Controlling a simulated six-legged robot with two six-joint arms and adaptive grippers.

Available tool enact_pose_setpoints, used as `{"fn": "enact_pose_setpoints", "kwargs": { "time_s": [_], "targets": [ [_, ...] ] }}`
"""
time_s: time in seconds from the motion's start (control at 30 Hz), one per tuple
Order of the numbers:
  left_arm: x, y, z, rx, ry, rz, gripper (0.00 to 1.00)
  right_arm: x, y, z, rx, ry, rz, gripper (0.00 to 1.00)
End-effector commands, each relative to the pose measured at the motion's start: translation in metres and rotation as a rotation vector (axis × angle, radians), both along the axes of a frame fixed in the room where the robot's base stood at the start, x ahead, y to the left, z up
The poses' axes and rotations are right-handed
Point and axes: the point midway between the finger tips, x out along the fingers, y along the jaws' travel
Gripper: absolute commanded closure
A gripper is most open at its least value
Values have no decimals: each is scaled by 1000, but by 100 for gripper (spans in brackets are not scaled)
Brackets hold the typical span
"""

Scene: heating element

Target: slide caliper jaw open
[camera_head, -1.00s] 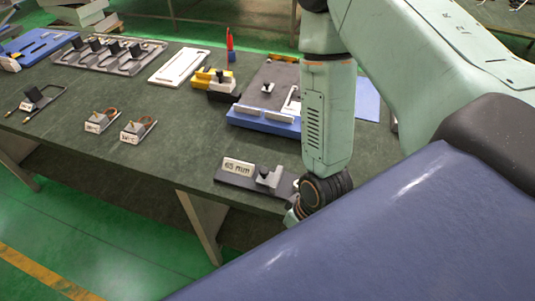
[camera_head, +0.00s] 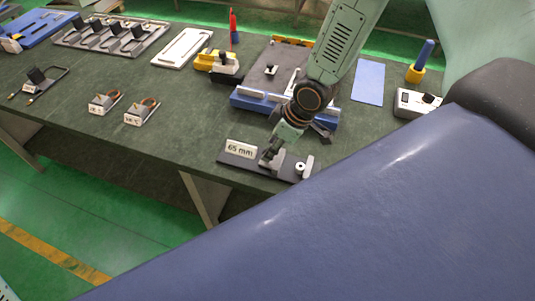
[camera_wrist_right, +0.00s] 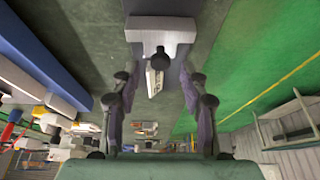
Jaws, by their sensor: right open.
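The caliper is a dark base (camera_head: 232,159) near the table's front edge with a white "65 mm" label (camera_head: 240,149). A grey upright piece with a round end (camera_head: 302,168) stands at its right end. My right gripper (camera_head: 271,156) is above the caliper's middle and partly hides the grey jaw there. In the right wrist view a pale grey block (camera_wrist_right: 142,36) with a dark knob (camera_wrist_right: 159,59) lies ahead. The open fingers (camera_wrist_right: 160,76) are on both sides of the knob, apart from it; contact is not visible. My left gripper is not in view.
Behind the caliper is a blue-edged fixture (camera_head: 248,102) with a dark plate. Two small blocks with copper loops (camera_head: 141,111) are to the left. A white box (camera_head: 412,104) and blue sheet (camera_head: 368,82) are at right.

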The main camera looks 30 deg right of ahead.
Motion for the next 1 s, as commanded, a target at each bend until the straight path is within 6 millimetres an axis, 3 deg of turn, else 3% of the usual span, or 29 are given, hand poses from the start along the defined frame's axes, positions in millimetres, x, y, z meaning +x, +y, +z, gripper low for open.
{"fn": "enact_pose_setpoints", "kwargs": {
  "time_s": [0.3, 0.67, 1.0],
  "targets": [
    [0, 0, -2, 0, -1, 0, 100, 9, 8, -28, 1, 0, 1, 56],
    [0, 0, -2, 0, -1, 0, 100, 10, 10, -31, 3, 0, 0, 57],
    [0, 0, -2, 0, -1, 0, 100, 10, 10, -31, 2, -1, -1, 86]
  ]
}}
